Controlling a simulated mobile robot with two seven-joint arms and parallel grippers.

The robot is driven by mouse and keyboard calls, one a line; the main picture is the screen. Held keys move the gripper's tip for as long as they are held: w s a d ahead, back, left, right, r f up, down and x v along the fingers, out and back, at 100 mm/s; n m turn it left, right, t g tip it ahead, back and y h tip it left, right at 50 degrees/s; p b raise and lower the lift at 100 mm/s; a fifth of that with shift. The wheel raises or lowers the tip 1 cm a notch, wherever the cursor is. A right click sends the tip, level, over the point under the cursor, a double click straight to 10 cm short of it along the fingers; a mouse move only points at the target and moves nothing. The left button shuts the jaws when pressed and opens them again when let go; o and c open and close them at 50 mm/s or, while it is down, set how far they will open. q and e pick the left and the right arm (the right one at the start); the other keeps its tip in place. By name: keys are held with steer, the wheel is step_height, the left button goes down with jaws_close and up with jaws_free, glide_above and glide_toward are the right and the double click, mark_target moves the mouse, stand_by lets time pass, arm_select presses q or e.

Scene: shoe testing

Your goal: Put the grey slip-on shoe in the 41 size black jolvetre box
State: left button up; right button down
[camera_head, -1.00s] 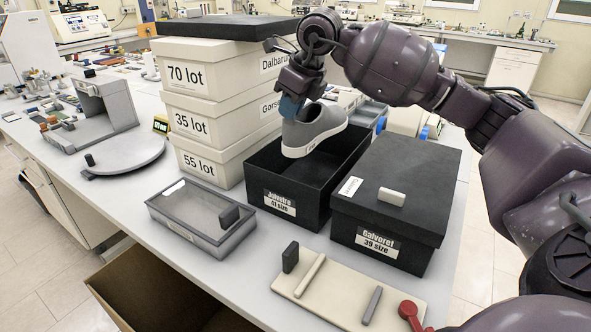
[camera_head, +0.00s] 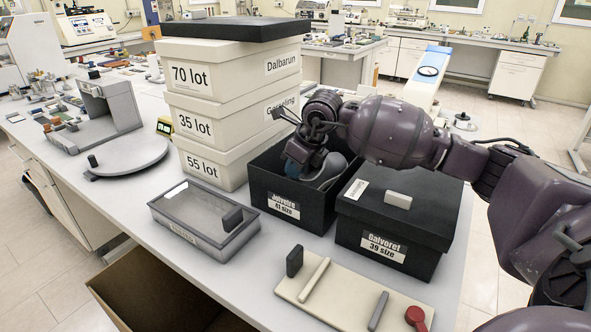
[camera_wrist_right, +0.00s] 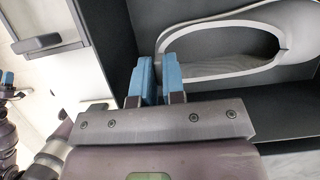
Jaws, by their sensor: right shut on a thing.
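The grey slip-on shoe (camera_head: 335,172) is inside the open black box labelled Jolvetre 41 size (camera_head: 270,206), partly hidden by my right gripper (camera_head: 298,166). In the right wrist view, the shoe (camera_wrist_right: 225,67) shows its opening and pale rim against the dark box interior (camera_wrist_right: 150,20). My right gripper's blue fingers (camera_wrist_right: 157,68) are close together, shut on the shoe's edge. Whether the sole touches the box floor is hidden. What looks like my left gripper (camera_wrist_right: 7,78) shows tiny at the left edge of the wrist view; its state is unclear.
The closed black Galveret 39 size box (camera_head: 390,250) stands right beside the open box. White boxes (camera_head: 205,130) are stacked behind left with a black lid (camera_head: 235,30) on top. A grey tray (camera_head: 200,222) and a cream board (camera_head: 345,297) lie in front.

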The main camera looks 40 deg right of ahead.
steer(key=shift+f, duration=0.2)
steer(key=shift+f, duration=0.2)
steer(key=c, duration=1.2)
jaws_free()
steer(key=p+v, duration=0.1)
steer(key=v, duration=1.1)
steer(key=shift+s, duration=0.15)
